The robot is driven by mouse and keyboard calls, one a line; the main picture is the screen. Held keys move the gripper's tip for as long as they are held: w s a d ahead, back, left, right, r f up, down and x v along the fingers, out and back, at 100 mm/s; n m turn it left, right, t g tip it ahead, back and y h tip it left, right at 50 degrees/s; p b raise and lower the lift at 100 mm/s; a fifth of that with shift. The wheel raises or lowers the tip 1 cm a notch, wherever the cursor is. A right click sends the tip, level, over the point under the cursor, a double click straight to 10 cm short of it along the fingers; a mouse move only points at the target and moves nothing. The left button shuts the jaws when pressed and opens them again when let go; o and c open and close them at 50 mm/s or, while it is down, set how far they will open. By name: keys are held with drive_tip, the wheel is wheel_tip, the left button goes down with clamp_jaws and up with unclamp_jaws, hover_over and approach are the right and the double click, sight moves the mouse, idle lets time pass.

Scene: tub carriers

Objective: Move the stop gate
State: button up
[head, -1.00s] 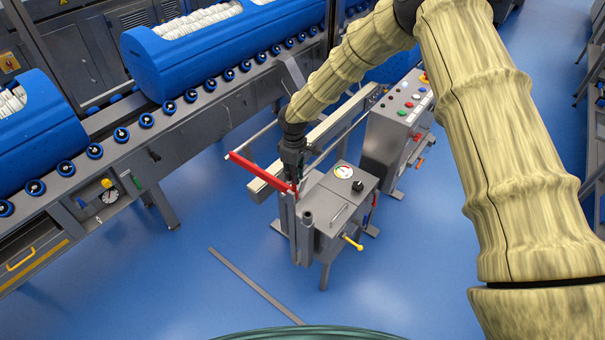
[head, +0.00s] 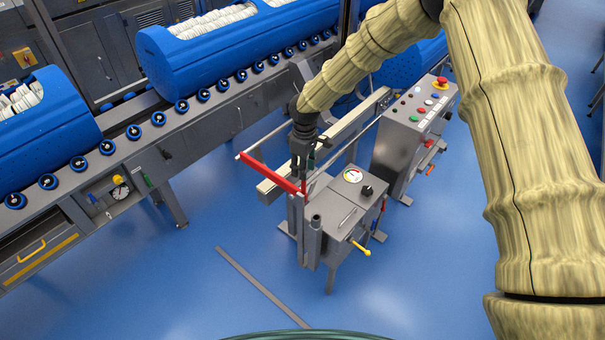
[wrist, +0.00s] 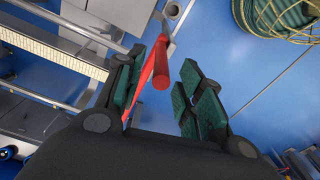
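The stop gate appears to be the red bar (head: 270,173) with a pale end, on a grey post stand (head: 340,215) beside the conveyor. It slants from the conveyor side back to the post. My gripper (head: 301,172) points down over the bar's post end. In the wrist view, the red bar (wrist: 160,75) runs between the fingers of my open gripper (wrist: 172,80). It lies close to the left finger, with a clear gap to the right finger. I cannot tell whether the bar touches the left finger.
Blue tubs with white contents (head: 205,48) sit on the roller conveyor (head: 165,150) at left. A grey control box with coloured buttons (head: 415,120) stands right of the stand. A pale rail (head: 345,130) runs behind the bar. The blue floor in front is open, with a grey strip (head: 262,286).

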drive_tip(key=r, duration=0.7)
drive_tip(key=shift+s+d+r, duration=0.1)
drive_tip(key=shift+d+r, duration=0.15)
drive_tip(key=shift+r, duration=0.15)
